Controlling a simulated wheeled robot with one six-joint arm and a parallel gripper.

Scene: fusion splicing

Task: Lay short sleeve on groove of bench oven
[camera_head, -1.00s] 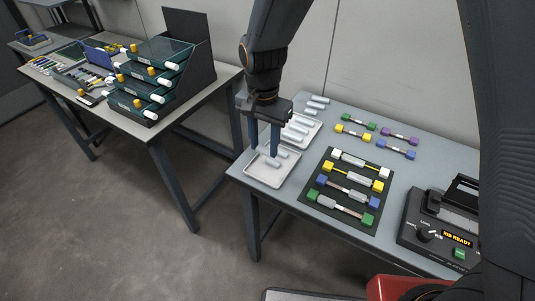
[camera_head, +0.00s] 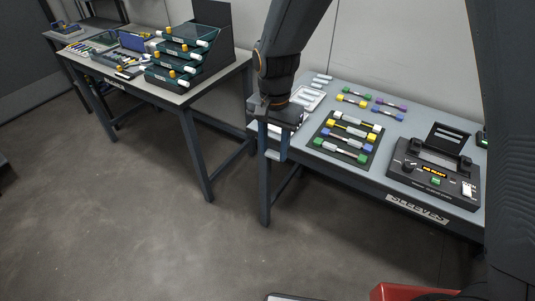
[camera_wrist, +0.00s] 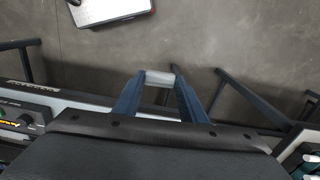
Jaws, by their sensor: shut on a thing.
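My gripper (camera_head: 273,154) is shut on a short pale sleeve (camera_wrist: 159,78), held crosswise between the blue fingertips in the wrist view. In the head view the gripper hangs at the left front of the sleeve bench, and the wrist view shows floor beneath the sleeve. The black bench oven (camera_head: 408,171) stands at the bench's right end, well apart from the gripper, with its lid raised and a lit amber display. Its edge shows at the left of the wrist view (camera_wrist: 14,127). The groove is too small to make out clearly.
A dark mat (camera_head: 367,158) with several coloured-ended splice pieces lies between gripper and oven. Loose coloured pieces (camera_head: 351,99) lie behind it. A tray (camera_head: 318,93) is partly hidden by my arm. Another table (camera_head: 185,97) with stacked teal trays stands left; the floor between is clear.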

